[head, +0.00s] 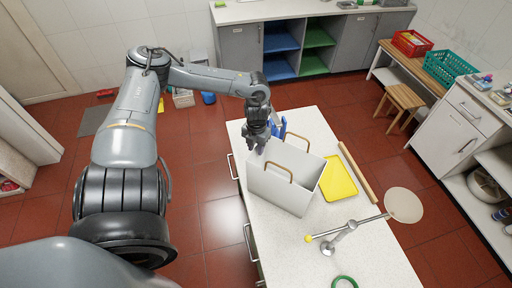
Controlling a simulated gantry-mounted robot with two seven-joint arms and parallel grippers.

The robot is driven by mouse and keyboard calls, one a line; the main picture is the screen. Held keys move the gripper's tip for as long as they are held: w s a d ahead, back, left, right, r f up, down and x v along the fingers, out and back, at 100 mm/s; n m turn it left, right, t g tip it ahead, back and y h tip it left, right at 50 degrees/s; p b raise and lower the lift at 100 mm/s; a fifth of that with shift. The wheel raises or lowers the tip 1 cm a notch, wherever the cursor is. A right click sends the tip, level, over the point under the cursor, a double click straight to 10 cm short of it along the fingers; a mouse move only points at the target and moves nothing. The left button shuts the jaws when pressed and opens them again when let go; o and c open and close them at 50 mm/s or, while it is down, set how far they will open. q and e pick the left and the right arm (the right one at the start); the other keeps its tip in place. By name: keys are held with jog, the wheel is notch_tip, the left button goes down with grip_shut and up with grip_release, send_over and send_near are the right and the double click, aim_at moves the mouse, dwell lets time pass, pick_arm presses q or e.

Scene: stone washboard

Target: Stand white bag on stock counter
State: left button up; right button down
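The white bag (281,190), a boxy open-topped bag with two brown handles, stands upright on the white speckled counter (385,262) in the middle of the room. My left gripper (256,150) is above the counter at the bag's far left corner, pointing down. Its fingers are small and dark, and I cannot tell whether they are apart or touching the bag. A second counter (275,11) with grey doors stands along the back wall. I cannot tell which counter is the stock counter. My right gripper is not in view.
A blue object (278,128) is behind the bag, partly hidden. A yellow tray (339,178), a rolling pin (357,172), a metal stand with a round disc (404,205) and a green ring (344,282) are on the middle counter. A wooden stool (404,98) stands at right.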

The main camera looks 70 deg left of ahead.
pick_arm(q)
notch_tip(320, 180, up, 8)
jog(key=p, duration=0.6)
jog(key=shift+r, duration=0.1)
jog(key=shift+r+p, duration=0.35)
jog(key=shift+r, duration=0.5)
